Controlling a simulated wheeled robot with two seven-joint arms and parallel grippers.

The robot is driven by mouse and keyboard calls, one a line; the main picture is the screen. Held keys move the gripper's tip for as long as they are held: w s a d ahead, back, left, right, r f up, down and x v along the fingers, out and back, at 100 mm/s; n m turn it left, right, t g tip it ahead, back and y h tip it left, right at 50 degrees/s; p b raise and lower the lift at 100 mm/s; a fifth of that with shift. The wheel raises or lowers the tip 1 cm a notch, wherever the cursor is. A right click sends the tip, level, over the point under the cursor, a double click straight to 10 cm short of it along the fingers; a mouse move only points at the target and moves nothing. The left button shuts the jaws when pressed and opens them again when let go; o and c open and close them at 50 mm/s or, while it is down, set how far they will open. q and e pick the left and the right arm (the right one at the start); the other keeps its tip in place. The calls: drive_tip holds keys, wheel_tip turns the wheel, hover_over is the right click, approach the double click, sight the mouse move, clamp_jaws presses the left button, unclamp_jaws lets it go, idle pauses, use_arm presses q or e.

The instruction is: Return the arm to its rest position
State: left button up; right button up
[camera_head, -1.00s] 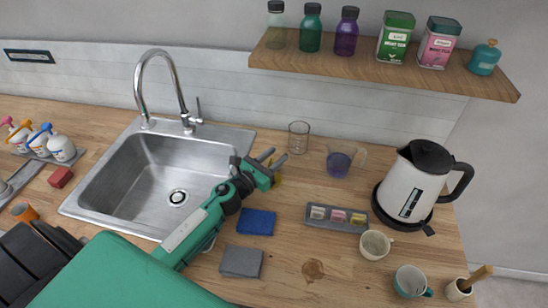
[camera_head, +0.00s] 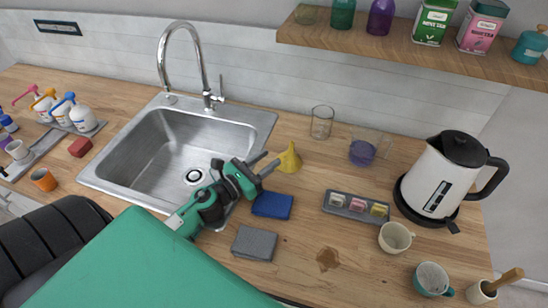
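My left arm, green and black, reaches up between the sink (camera_head: 126,143) and the blue sponge (camera_head: 272,205). Its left gripper (camera_head: 272,164) is open, with the two dark fingers apart and nothing visible between them. The fingers point toward a yellow funnel (camera_head: 289,160) standing on the wooden counter (camera_head: 310,225); the funnel is just beyond the fingertips and looks apart from them. My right gripper is not in the view.
A grey cloth (camera_head: 254,243) lies in front of the sponge. A glass beaker (camera_head: 321,122), a pitcher with purple liquid (camera_head: 363,152), a tray of small packets (camera_head: 356,206), a white kettle (camera_head: 441,180) and cups (camera_head: 396,237) stand to the right. Bare counter surrounds a brown stain (camera_head: 327,259).

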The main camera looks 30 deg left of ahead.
use_arm(q)
drive_tip(key=shift+s, duration=0.25)
drive_tip(key=shift+a, duration=0.1)
idle(0.3)
